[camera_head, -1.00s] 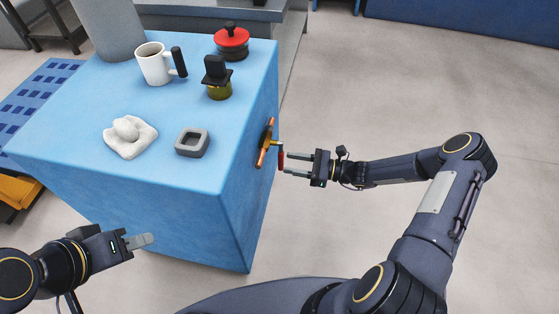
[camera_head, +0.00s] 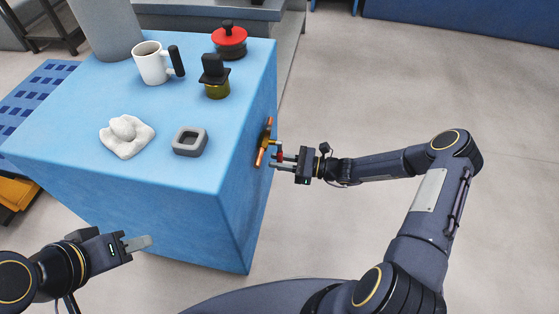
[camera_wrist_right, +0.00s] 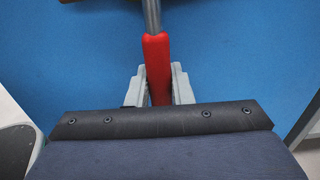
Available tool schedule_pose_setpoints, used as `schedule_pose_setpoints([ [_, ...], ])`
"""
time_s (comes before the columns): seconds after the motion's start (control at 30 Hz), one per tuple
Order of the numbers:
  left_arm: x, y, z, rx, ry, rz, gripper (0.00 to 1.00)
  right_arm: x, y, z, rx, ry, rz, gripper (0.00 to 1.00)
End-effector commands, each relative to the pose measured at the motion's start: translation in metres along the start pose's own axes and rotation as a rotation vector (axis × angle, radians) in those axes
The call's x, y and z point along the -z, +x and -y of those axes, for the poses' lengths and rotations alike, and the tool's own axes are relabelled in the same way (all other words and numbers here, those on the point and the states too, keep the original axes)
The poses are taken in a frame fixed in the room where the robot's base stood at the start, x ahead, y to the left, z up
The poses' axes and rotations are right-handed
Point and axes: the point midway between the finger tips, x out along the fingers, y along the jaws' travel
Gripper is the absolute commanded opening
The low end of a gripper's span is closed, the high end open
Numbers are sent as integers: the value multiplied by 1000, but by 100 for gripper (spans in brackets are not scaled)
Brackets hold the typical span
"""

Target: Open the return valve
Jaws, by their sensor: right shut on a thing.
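The return valve shows as a brass fitting (camera_head: 265,142) on the right side of the blue cabinet, with a short red lever handle (camera_head: 280,154). In the right wrist view the red grip (camera_wrist_right: 156,55) joins a grey metal stem running up against the blue wall. My right gripper (camera_head: 274,160) is at the valve, its fingers shut on the red handle, one on each side of it. My left gripper (camera_head: 141,242) is in front of the cabinet, away from the valve and empty; its fingers overlap in view.
On the blue cabinet top (camera_head: 75,140) are a white mug (camera_head: 150,65), a red-lidded pot (camera_head: 229,38), a black-and-gold item (camera_head: 216,82), a grey square ring (camera_head: 190,141) and a white lump on a base (camera_head: 126,138). Floor to the right is clear.

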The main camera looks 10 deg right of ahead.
Motion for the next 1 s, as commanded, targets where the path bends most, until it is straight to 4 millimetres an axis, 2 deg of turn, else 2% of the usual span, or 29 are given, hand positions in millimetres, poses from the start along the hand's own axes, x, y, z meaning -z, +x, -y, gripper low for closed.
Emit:
schedule_pose_setpoints([
  [0.47,-2,4,2,0,0,0,36,1,0,6,0,-61,-1,0],
  [0.67,-5,10,4,0,0,0,36,1,-1,16,1,-188,-1,0],
  [1.0,-11,22,10,0,0,0,36,-8,0,41,1,-502,-1,0],
])
